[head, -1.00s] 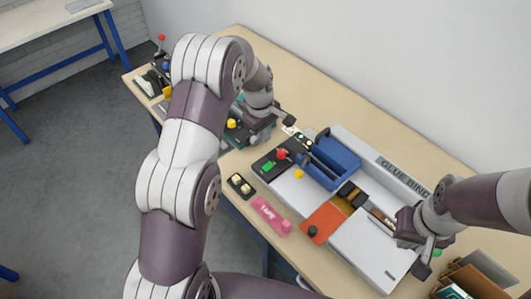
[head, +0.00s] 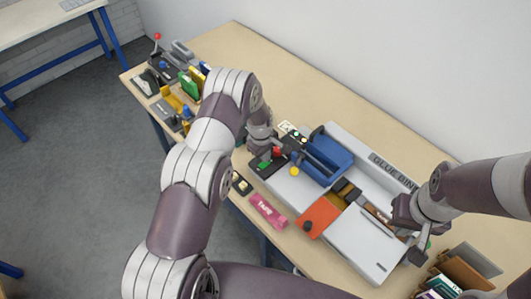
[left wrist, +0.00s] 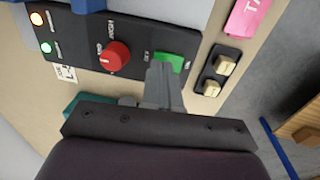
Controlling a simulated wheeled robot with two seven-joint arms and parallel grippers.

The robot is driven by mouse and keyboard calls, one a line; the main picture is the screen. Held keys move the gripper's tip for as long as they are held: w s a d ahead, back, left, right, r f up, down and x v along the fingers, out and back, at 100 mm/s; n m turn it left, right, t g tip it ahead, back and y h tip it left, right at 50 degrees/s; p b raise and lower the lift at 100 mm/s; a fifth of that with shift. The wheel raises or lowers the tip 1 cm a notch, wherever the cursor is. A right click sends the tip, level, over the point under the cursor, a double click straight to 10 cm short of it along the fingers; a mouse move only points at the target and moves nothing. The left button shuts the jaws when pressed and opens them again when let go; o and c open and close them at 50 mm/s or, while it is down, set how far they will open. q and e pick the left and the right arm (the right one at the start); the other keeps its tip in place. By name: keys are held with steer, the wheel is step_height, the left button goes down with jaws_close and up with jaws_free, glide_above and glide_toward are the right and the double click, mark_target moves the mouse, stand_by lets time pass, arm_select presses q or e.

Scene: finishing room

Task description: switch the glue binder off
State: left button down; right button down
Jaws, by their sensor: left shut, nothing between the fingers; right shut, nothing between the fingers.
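The glue binder (head: 360,246) is a long white machine on the bench, with a blue carriage (head: 326,156). Its dark control panel (left wrist: 85,40) carries a red knob (left wrist: 115,55), a green switch (left wrist: 172,62) with OFF and ON lettering beside it, and an orange and a green lamp, both lit (left wrist: 41,33). My left gripper (head: 266,152) is shut and empty over the panel. In the left wrist view its fingertips (left wrist: 160,72) overlap the OFF side of the green switch; I cannot tell whether they touch. My right gripper (head: 418,250) is shut at the binder's right end.
A pink tape box (head: 267,211) and a small block with two pale buttons (head: 241,184) lie along the front edge. Several tools and coloured items stand at the bench's far left end. A box of books (head: 452,284) is at lower right. The bench behind the binder is clear.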

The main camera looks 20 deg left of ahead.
arm_select(q)
steer(key=shift+w+f, duration=0.1)
steer(key=shift+f, duration=0.55)
steer(key=shift+d+f+b, duration=0.1)
steer(key=shift+f+b, duration=0.4)
steer(key=shift+b, duration=0.15)
steer(key=shift+r, duration=0.15)
steer(key=shift+d+r, duration=0.1)
steer(key=shift+r, duration=0.05)
